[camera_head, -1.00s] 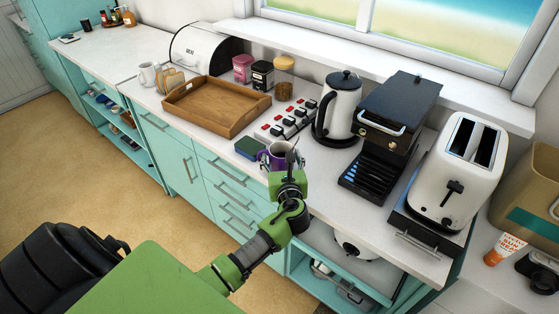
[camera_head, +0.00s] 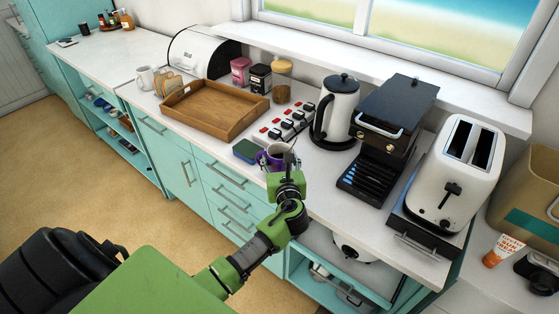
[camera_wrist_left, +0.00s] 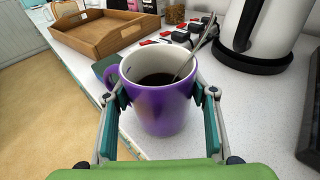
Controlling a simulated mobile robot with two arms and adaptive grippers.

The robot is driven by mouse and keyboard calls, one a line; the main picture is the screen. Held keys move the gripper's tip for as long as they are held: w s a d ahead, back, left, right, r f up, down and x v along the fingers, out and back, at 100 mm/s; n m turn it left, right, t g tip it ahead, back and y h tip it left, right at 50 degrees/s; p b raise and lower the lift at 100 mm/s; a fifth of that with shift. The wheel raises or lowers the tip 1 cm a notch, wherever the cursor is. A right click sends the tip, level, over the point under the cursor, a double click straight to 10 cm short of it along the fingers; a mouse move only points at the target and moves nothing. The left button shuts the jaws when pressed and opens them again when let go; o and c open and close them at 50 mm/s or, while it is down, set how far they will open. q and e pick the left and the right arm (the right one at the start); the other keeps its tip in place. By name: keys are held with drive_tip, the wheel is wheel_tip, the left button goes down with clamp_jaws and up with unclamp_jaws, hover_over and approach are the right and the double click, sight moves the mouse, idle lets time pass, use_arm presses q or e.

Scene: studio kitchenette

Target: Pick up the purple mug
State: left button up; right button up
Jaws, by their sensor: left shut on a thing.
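The purple mug (camera_head: 273,158) is at the front edge of the white counter. In the left wrist view the purple mug (camera_wrist_left: 162,108) is upright, with a white inside, dark liquid and a spoon (camera_wrist_left: 196,48) leaning in it. Its handle points left. My left gripper (camera_head: 287,168) is shut on the mug. In the wrist view its fingers (camera_wrist_left: 162,95) press on both sides of the mug's body. The mug's base seems at or just above the counter; I cannot tell which. My right gripper is not in view.
A power strip (camera_head: 292,124) lies behind the mug and a dark sponge-like block (camera_head: 246,150) to its left. A wooden tray (camera_head: 213,125) stands further left. A kettle (camera_head: 335,112), a black machine (camera_head: 390,125) and a toaster (camera_head: 456,172) stand to the right.

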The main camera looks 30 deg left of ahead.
use_arm(q)
drive_tip(key=shift+r, duration=0.95)
drive_tip(key=s+d+r+b, duration=0.1)
drive_tip(key=s+d+r, duration=0.2)
drive_tip(key=s+r, duration=0.7)
drive_tip(key=shift+s+d+r, duration=0.15)
drive_tip(key=shift+s+r, duration=0.05)
drive_tip(key=shift+s, duration=1.5)
drive_tip(key=shift+s, duration=0.1)
drive_tip(key=shift+r, duration=0.1)
idle(1.1)
